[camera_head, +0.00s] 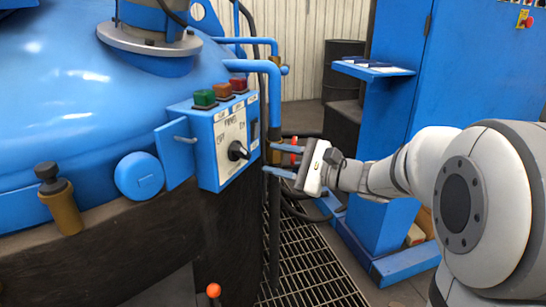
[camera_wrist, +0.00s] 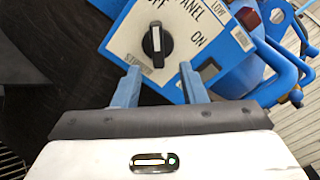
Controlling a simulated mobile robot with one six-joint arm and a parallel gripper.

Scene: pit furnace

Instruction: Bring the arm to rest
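My gripper (camera_head: 268,158) is in front of the blue control box (camera_head: 206,150) on the furnace side. Its two blue fingers are apart with nothing between them, as the wrist view also shows (camera_wrist: 160,68). The black rotary knob (camera_head: 238,151) on the white panel plate is beyond the fingertips, with a visible gap. In the wrist view the knob (camera_wrist: 156,44) sits between the OFF and ON labels, its white mark roughly upright in the picture. My arm reaches in from the right, roughly level.
Blue pipes (camera_head: 274,105) run close beside my gripper. A blue cabinet (camera_head: 470,75) with a small shelf (camera_head: 373,70) stands behind my arm. Floor grating (camera_head: 305,270) lies below. An orange-tipped lever (camera_head: 213,290) is at the bottom.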

